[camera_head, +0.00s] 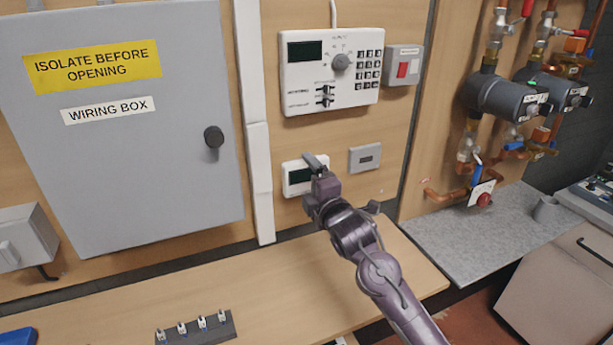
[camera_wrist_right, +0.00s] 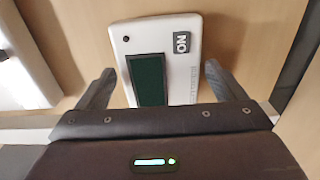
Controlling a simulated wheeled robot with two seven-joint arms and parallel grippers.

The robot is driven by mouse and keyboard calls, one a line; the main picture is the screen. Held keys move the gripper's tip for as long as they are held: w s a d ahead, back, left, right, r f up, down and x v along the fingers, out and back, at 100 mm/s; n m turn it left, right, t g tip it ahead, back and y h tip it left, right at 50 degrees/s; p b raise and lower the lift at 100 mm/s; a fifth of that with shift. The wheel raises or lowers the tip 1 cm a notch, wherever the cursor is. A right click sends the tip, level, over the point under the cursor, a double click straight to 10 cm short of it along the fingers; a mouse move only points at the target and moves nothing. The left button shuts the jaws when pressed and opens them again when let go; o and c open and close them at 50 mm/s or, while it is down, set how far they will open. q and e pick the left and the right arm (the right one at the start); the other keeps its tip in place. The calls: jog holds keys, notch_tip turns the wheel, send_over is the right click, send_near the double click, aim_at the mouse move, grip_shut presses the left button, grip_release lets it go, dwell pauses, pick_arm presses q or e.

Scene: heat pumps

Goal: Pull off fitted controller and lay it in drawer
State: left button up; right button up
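The fitted controller (camera_head: 297,177) is a small white box with a dark screen, low on the wooden wall panel. In the wrist view the controller (camera_wrist_right: 182,60) shows its dark screen, a grey label and a small dark knob. My right gripper (camera_head: 318,166) is in front of it and hides its right part in the head view. Its fingers are spread, one on each side of the controller, with gaps showing; it is open and empty. A pale cabinet front (camera_head: 560,295) with a dark handle is at lower right, seemingly shut; I cannot tell if it is the drawer. My left gripper is out of view.
A large white control panel (camera_head: 304,79) is above, and a small grey plate (camera_head: 365,157) is just right of the controller. A grey wiring box (camera_head: 100,180) is left. A strip with switches (camera_head: 197,328) lies on the wooden bench (camera_head: 280,290). Pumps (camera_head: 500,97) and pipes are right.

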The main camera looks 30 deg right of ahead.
jog(key=c, duration=0.8)
jog(key=shift+f, duration=0.1)
jog(key=shift+s+a+p, duration=0.2)
jog(key=shift+s+p, duration=0.15)
jog(key=shift+s, duration=3.35)
